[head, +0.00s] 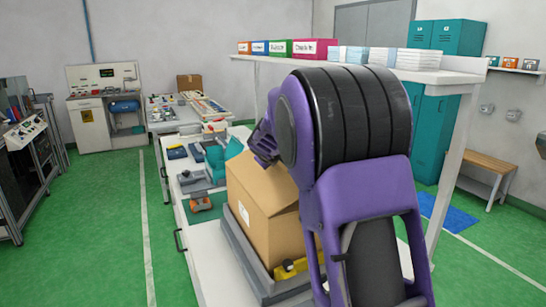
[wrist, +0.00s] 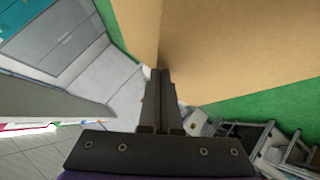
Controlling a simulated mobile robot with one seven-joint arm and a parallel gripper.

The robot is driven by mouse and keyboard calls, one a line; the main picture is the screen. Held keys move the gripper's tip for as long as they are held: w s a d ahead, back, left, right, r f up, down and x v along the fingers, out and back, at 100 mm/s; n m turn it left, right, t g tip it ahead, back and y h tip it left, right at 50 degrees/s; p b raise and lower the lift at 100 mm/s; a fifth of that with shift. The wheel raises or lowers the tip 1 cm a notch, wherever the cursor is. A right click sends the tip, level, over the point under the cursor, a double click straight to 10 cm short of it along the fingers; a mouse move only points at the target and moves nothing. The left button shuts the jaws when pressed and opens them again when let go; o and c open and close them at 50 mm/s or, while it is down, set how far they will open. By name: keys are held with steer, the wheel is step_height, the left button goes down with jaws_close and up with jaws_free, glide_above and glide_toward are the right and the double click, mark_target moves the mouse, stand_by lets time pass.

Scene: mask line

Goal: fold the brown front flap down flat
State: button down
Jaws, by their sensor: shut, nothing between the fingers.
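A brown cardboard box (head: 278,232) sits on the grey-rimmed stand on the bench in the head view, with a white label on its left side. A brown panel (head: 262,187) slopes at its top; my arm covers the right part, so I cannot tell which flap it is or its exact angle. In the wrist view a wide brown cardboard panel (wrist: 245,45) fills the upper right, with a narrower strip along its left edge. My gripper (wrist: 160,75) is shut and empty, its tips close to the panel's lower left corner. Contact is unclear.
The grey stand (head: 236,240) holds the box, with a yellow part (head: 290,267) at its front. Teal and dark fixtures (head: 203,180) lie on the bench left of it. A white shelf (head: 430,74) with bins and stacks stands behind my arm. Green floor is clear at left.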

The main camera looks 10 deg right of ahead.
steer(key=shift+d+f+m+y, duration=0.4)
steer(key=shift+d+f+y, duration=0.1)
steer(key=shift+d+f, duration=0.1)
steer(key=shift+w+d+f+p, duration=0.15)
steer(key=shift+f+p, duration=0.15)
steer(key=shift+f, duration=0.25)
